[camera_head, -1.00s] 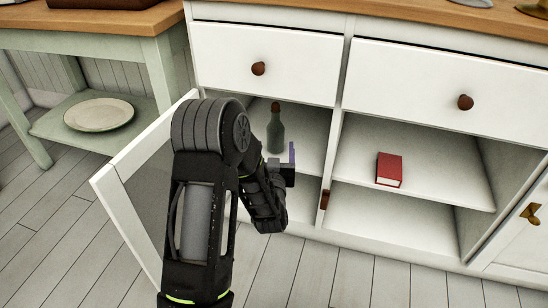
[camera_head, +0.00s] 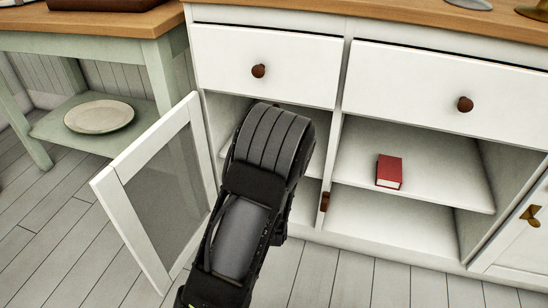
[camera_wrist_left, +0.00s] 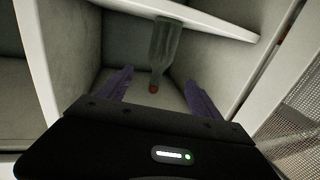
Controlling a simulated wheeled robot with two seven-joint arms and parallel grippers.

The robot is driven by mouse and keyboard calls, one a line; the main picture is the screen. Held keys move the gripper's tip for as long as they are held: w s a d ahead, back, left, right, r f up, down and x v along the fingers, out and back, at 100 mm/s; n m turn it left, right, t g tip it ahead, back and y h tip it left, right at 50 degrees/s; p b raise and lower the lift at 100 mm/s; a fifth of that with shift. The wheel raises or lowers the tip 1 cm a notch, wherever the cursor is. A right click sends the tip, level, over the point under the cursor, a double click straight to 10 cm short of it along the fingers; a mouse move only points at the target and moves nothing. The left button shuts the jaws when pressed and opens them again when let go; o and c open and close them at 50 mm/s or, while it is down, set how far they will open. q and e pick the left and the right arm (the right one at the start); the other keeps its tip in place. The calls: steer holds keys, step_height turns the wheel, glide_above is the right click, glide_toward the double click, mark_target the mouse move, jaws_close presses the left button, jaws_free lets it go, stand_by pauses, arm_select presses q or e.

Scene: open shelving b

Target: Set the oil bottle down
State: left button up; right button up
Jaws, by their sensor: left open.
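The oil bottle (camera_wrist_left: 164,45) is dark green with a reddish-brown cap. In the left wrist view it appears cap-down, its base against the white shelf board (camera_wrist_left: 225,28) that crosses the top of this inverted-looking picture. My left gripper (camera_wrist_left: 159,77) is open, its two purple fingers apart on either side of the bottle's neck end. No finger visibly touches the bottle; how deep it sits between them is unclear. In the head view my left arm hides both the bottle and the gripper. My right gripper is in no view.
An open cabinet door with a mesh panel (camera_head: 159,174) stands left of my arm. A red box (camera_head: 389,171) sits on the shelf in the right bay. A plate (camera_head: 99,116) rests on the green side table's lower shelf (camera_head: 53,128).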

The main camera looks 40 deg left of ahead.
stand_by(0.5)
arm_select(q)
steer(key=s+d+f+m+g+h, duration=0.1)
steer(key=s+d+f+g+h, duration=0.25)
steer(key=d+f, duration=0.55)
steer(key=s+d+f+m+g+h, duration=0.1)
steer(key=s+d+f+g+h, duration=0.4)
steer(key=f, duration=0.9)
steer(key=s+d+f+m+g+h, duration=0.1)
steer(key=s+d+f+g+h, duration=0.1)
steer(key=s+d, duration=0.5)
steer(key=s+d+f+m+g+h, duration=0.1)
steer(key=s+d+f+g+h, duration=0.1)
steer(key=s+d, duration=0.5)
steer(key=d+f+h, duration=0.1)
steer(key=d+f, duration=0.1)
steer(key=d, duration=0.3)
steer(key=shift+s+d+f+g, duration=0.15)
steer(key=shift+g, duration=0.2)
